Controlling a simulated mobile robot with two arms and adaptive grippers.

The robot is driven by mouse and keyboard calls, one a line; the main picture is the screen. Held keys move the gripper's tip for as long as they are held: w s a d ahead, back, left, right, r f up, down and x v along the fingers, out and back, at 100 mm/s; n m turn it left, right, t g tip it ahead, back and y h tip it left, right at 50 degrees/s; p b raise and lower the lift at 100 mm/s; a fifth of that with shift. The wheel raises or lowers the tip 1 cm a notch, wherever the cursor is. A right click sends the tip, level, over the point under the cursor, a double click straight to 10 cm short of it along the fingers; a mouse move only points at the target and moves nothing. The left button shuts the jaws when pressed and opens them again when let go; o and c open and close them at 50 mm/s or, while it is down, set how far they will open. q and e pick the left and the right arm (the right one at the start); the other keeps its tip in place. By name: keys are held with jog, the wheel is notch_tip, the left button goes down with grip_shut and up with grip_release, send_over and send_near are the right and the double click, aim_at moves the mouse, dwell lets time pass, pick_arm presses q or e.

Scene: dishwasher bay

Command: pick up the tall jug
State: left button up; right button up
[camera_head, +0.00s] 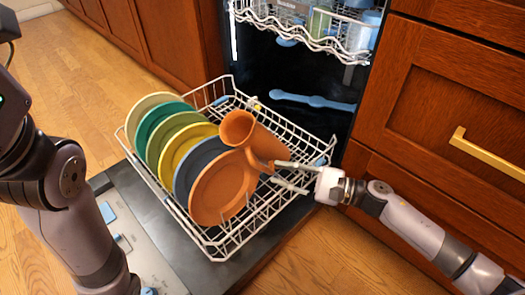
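The tall jug (262,143) is orange, with a flared mouth and a curved handle. It leans at a tilt in the lower dish rack (222,243), behind and to the right of the front orange plate. My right gripper (274,174) comes in from the right over the rack's edge. Its two fingers are apart, with the tips close to the jug's handle. I cannot tell whether they touch the handle. My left arm shows at the left, but its gripper is out of view.
Several coloured plates (180,150) stand in a row left of the jug. The open dishwasher door (160,258) lies under the rack. An upper rack (290,32) hangs behind. Wooden drawers (455,95) with a brass handle (487,153) stand at the right.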

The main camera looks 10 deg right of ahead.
aim_at(266, 169)
jog(key=b+x, duration=0.1)
jog(key=x, duration=0.3)
jog(key=shift+a, duration=0.1)
jog(key=shift+c, duration=0.4)
grip_shut()
